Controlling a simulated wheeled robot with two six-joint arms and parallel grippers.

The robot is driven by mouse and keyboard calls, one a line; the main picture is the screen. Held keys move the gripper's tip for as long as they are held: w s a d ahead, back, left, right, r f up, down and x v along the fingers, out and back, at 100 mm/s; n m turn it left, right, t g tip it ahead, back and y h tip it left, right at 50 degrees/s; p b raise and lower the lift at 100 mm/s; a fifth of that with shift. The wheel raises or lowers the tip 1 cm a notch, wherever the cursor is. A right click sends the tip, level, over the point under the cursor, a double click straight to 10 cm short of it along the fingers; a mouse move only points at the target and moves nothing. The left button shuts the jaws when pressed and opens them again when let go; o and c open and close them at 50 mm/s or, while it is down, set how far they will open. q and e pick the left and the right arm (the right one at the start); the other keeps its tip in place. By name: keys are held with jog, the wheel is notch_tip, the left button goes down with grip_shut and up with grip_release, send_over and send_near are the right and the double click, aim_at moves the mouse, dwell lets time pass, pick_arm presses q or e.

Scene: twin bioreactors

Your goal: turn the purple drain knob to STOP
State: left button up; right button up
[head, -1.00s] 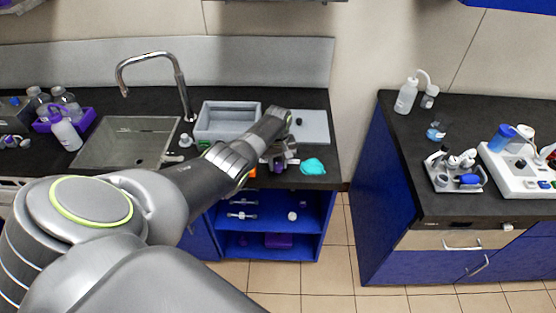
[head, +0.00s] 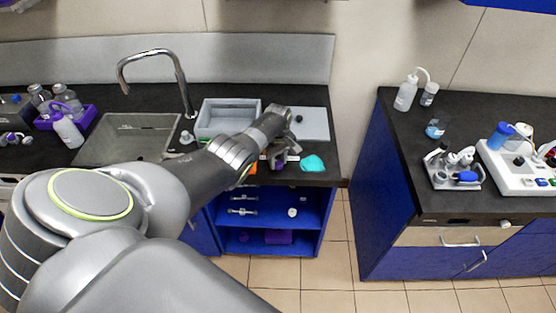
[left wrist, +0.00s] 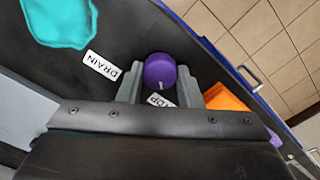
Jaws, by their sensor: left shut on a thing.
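The purple drain knob (left wrist: 158,70) shows in the left wrist view between the two fingers of my left gripper (left wrist: 170,78). The gripper is shut on it. A short white mark on the knob points toward the lower part of that view, toward a white label (left wrist: 160,100) of which only "OP" shows; the rest is hidden. In the head view my left gripper (head: 284,156) is at the front right of the sink counter. My right gripper is not in view.
A cyan cloth-like item (head: 312,163) lies right of the gripper, and an orange item (left wrist: 228,98) lies close beside the right finger. A grey tray (head: 229,118) and sink (head: 125,145) are behind and left. Open shelves are below.

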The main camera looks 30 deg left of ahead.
aim_at(278, 162)
pick_arm(q)
jog(key=shift+w+r, duration=0.1)
jog(key=o, duration=1)
notch_tip(278, 162, up, 6)
jog(key=shift+r+p, duration=0.1)
jog(key=shift+p, duration=0.9)
notch_tip(278, 162, up, 11)
jog(key=shift+r+b, duration=0.1)
jog(key=shift+b, duration=0.6)
